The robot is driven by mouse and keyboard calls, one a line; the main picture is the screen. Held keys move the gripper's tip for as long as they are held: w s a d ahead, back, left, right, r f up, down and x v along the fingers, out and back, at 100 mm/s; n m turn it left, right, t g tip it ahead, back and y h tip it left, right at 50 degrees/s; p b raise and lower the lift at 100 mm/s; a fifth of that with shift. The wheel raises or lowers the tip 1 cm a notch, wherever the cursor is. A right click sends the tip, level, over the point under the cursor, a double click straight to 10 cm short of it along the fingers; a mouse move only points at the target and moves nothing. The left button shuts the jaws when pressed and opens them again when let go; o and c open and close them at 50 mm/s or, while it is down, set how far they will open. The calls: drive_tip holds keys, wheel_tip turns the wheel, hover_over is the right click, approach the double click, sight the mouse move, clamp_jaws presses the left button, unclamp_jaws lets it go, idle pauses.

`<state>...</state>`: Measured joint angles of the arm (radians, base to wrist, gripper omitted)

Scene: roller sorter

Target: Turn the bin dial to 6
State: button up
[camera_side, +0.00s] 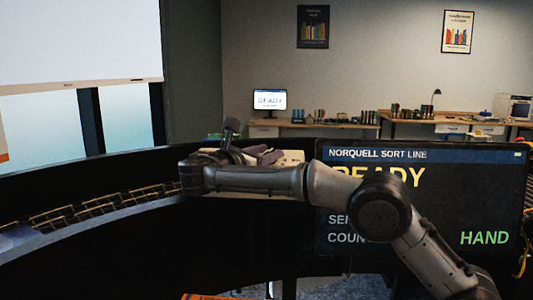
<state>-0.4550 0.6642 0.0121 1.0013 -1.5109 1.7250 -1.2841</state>
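My arm reaches from the lower right to the left, with its wrist beside a cream-coloured panel (292,157). My gripper (262,154) seems to be the small dark parts in front of that panel. They are too small and too covered by my arm to tell whether the fingers are open or what they touch. I cannot make out the bin dial or its numbers. A dark screen (440,215) right of the panel reads "NORQUELL SORT LINE", "READY" and "HAND"; my arm covers part of its text.
A curved dark rail with wire baskets (95,207) runs along the left. Desks with a small "READY" monitor (270,100), several books and a lamp (435,98) stand by the back wall. Orange cables (525,235) hang at the right edge.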

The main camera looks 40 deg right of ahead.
drive_tip(key=v, duration=1.3)
drive_tip(key=shift+a, duration=0.4)
drive_tip(key=shift+s+d, duration=0.1)
